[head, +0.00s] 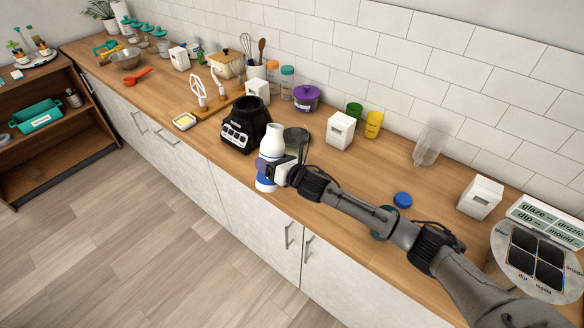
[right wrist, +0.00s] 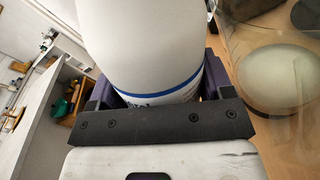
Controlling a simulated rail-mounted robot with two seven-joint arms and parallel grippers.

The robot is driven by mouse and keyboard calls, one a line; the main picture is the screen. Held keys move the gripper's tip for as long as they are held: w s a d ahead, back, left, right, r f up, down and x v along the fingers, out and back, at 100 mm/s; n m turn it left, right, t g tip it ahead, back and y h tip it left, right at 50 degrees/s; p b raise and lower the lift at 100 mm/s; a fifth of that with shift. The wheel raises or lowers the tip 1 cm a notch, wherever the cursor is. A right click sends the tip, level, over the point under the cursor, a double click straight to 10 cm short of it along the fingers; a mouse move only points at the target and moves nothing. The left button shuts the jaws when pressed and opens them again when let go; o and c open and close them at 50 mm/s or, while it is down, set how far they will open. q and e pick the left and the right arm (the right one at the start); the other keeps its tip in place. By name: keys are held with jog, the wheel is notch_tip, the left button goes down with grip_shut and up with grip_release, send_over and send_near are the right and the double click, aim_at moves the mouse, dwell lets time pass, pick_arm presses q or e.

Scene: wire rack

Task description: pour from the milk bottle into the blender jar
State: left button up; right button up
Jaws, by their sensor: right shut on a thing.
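The milk bottle (head: 272,143), white with blue bands, is in my right gripper (head: 268,172), which is shut around its lower part. My left gripper is not in view.
A white box (head: 340,130), green cup (head: 355,110) and yellow cup (head: 373,124) stand behind my right arm. A clear container (head: 430,145) is near the wall. A yellow-topped dish (head: 184,121) lies left of the blender base. A blue lid (head: 402,199) lies beside my arm.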

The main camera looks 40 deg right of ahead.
aim_at(275, 153)
jog(key=shift+r, duration=0.1)
notch_tip(275, 153, up, 4)
jog(key=n, duration=0.1)
jog(key=n+p, duration=0.1)
jog(key=shift+f+n+t, duration=0.25)
jog(key=shift+n+t, duration=0.05)
jog(key=shift+n, duration=0.1)
jog(key=shift+r+n, duration=0.6)
jog(key=shift+r, duration=0.05)
